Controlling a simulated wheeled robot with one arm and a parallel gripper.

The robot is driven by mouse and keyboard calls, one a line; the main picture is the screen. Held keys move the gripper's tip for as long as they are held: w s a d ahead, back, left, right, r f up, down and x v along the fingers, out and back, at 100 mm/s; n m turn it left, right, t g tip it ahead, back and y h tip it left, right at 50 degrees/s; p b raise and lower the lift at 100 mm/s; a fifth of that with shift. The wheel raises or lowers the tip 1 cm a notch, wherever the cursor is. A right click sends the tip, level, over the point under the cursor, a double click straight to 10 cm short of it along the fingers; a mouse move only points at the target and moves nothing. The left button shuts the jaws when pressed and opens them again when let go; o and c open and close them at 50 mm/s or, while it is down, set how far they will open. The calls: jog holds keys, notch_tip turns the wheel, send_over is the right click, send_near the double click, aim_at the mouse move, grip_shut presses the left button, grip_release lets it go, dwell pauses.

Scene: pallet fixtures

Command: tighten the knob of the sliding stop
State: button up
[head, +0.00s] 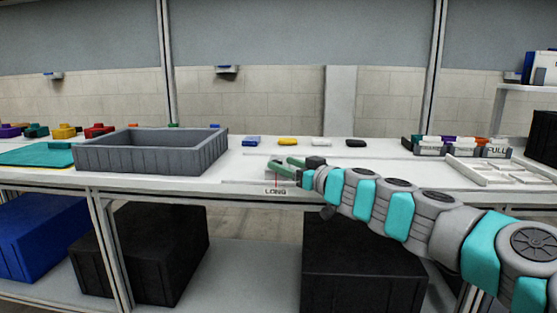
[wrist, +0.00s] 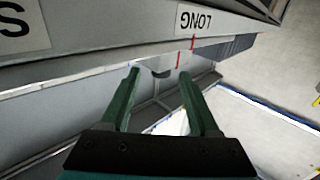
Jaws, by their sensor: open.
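My gripper (head: 281,165) is at the front edge of the bench, by the white "LONG" label (head: 275,191). In the wrist view my gripper (wrist: 159,73) is open, with its two green fingers apart. Between and beyond the fingertips is a small grey block with a red line, seemingly the sliding stop (wrist: 168,60). A dark rounded piece below it, seemingly the knob (wrist: 161,73), lies between the fingertips; contact cannot be told. A red line on the label (wrist: 200,21) side runs close to the block's line. In the head view the stop and knob cannot be made out.
A grey open bin (head: 150,160) stands on the bench to the left. Small blue (head: 251,141), yellow (head: 288,142), white and black pieces lie behind my gripper. A white divided tray (head: 490,172) is at the right. Dark crates (head: 360,262) sit on the lower shelf.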

aim_at(280, 162)
jog(key=shift+x, duration=1.65)
grip_shut()
